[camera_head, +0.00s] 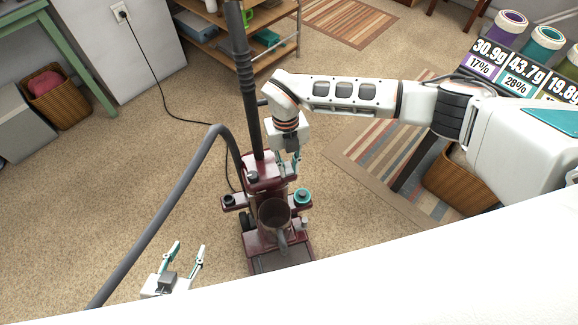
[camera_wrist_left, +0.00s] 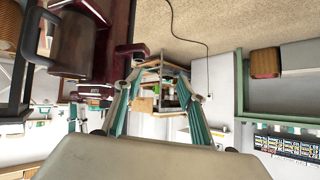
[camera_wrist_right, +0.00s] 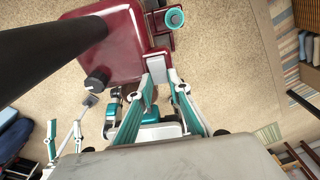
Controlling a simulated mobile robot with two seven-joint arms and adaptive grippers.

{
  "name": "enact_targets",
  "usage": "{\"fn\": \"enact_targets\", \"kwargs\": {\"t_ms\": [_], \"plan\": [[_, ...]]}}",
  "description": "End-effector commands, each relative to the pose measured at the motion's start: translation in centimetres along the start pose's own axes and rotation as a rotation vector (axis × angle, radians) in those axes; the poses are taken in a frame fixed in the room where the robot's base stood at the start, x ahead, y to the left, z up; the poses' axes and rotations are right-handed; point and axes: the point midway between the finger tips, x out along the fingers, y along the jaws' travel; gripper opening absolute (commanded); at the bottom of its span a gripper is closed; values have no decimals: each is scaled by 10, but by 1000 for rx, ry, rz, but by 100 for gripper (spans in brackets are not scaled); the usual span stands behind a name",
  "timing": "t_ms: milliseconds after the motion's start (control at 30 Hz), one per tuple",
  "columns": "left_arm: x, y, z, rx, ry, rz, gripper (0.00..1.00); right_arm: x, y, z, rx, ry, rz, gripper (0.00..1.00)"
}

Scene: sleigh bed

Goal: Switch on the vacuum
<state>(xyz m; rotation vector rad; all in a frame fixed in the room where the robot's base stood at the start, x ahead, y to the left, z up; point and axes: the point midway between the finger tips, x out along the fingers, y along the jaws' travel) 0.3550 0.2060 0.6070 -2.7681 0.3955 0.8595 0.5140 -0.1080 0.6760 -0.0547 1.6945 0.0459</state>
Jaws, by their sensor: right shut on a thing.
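The vacuum (camera_head: 262,240) stands upright on the carpet, dark red with a clear bin, a black upright tube and a grey hose. A dark knob (camera_head: 252,176) sits on its upper housing; it also shows in the right wrist view (camera_wrist_right: 97,80). A teal knob (camera_head: 303,196) sits on its right side. My right gripper (camera_head: 289,170) is at the right of the upper housing; in the right wrist view (camera_wrist_right: 160,78) its fingers close on a small pale part of the vacuum (camera_wrist_right: 157,67). My left gripper (camera_head: 187,248) is open and empty, left of the vacuum.
A black cord (camera_head: 160,90) runs over the carpet to a wall outlet (camera_head: 121,12). A wooden shelf (camera_head: 215,40) stands behind. A striped rug (camera_head: 400,165) and a wicker basket (camera_head: 460,180) are at the right.

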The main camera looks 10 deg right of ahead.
Motion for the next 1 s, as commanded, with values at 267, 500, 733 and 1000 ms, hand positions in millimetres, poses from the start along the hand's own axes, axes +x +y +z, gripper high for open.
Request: {"fn": "enact_targets", "kwargs": {"t_ms": [267,500,733,1000], "plan": [[7,1,14,13,-8,-3,40,3,-1,7,3,190,-3,0],[12,-8,8,23,4,-17,40,-1,-1,8,2,242,1,0],[12,-9,3,23,12,-19,40,-2,-1,8,2,241,1,0],[10,-4,9,21,1,-11,40,-2,0,8,2,240,1,35]]}}
